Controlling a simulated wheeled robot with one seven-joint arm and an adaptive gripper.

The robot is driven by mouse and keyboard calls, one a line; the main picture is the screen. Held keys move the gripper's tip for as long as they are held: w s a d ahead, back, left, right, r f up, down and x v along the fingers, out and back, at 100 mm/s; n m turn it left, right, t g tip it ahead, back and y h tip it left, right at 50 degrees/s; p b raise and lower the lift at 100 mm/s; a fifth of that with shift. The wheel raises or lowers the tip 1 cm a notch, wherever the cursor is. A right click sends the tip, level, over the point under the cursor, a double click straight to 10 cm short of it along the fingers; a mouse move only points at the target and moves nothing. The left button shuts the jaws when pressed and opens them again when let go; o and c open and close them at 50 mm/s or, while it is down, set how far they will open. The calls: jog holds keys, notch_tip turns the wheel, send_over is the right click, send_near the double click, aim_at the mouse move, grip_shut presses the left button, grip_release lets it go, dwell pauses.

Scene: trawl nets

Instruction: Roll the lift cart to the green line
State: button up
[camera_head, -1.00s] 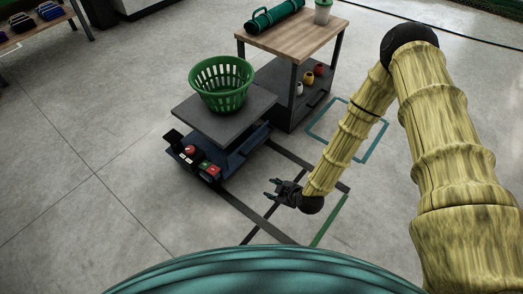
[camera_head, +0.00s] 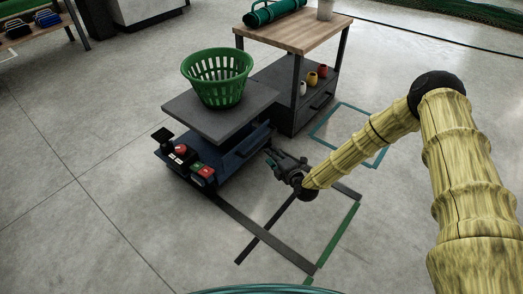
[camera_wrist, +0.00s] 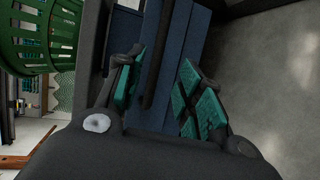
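The lift cart (camera_head: 204,118) has a grey platform over a dark blue base, with a control box (camera_head: 182,151) at its near left end. A green slatted basket (camera_head: 218,80) stands on the platform. The green line (camera_head: 338,234) is on the floor to the right of the cart, apart from it. My gripper (camera_head: 272,157) is at the cart's right side, close to its base. In the wrist view its teal-padded fingers (camera_wrist: 166,92) are spread, with the blue base (camera_wrist: 178,60) and a dark bar (camera_wrist: 157,55) beyond and between them. Contact cannot be told.
Dark tape lines (camera_head: 262,235) mark the floor in front of the cart. A wood-topped workbench (camera_head: 292,32) with small pots below stands behind it. A teal floor outline (camera_head: 328,122) lies right of the bench.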

aim_at(261, 141)
jog(key=shift+d+b+x, duration=0.15)
jog(key=shift+b+x, duration=1.3)
jog(key=shift+x, duration=1.4)
jog(key=shift+d+b+x, duration=0.1)
jog(key=shift+b+x, duration=1.35)
jog(key=shift+x, duration=1.4)
jog(key=shift+w+r, duration=0.15)
jog(key=shift+c, duration=0.3)
grip_shut()
